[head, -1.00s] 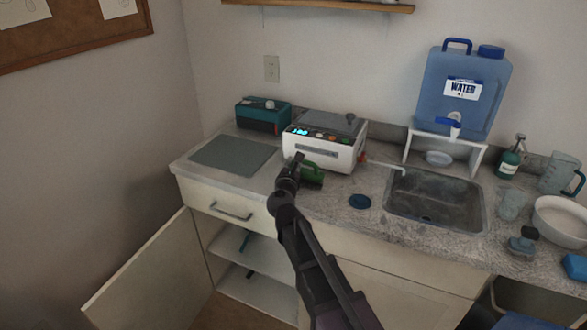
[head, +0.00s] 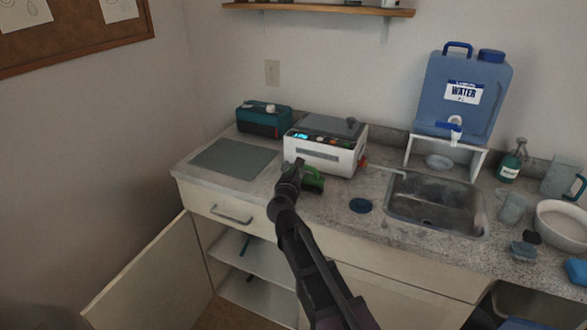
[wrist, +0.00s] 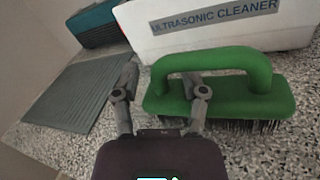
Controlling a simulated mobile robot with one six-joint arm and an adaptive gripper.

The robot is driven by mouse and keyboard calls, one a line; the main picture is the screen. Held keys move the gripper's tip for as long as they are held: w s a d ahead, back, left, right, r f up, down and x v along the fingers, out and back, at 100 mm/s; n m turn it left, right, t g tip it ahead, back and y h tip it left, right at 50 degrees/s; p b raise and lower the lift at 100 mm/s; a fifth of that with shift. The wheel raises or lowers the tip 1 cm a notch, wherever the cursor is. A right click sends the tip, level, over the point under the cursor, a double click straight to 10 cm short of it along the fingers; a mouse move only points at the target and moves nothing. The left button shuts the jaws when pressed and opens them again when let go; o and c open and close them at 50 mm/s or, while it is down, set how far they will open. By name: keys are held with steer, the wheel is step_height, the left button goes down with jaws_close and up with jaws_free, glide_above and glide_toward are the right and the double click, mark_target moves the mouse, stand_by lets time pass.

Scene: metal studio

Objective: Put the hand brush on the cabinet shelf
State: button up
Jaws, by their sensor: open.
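The hand brush (wrist: 262,98) is green with an arched handle and dark bristles. It stands bristles down on the counter in front of the white ultrasonic cleaner, and part of it shows in the head view (head: 313,181). My gripper (wrist: 162,78) is open at the brush's left end. Its left finger is left of the brush; its right finger overlaps the opening under the handle. I cannot tell whether either finger touches it. The cabinet shelf (head: 262,260) shows below the counter in the head view, behind an open door (head: 150,275); my arm hides part of the cabinet.
The ultrasonic cleaner (head: 325,158) stands close behind the brush. A grey mat (head: 233,159) and a teal box (head: 263,121) are to the left. Dark slim items lie on the cabinet shelves.

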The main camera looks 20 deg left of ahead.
steer(key=s+d, duration=0.2)
steer(key=s, duration=0.9)
steer(key=shift+s, duration=0.15)
steer(key=shift+s+f, duration=0.1)
stand_by(0.4)
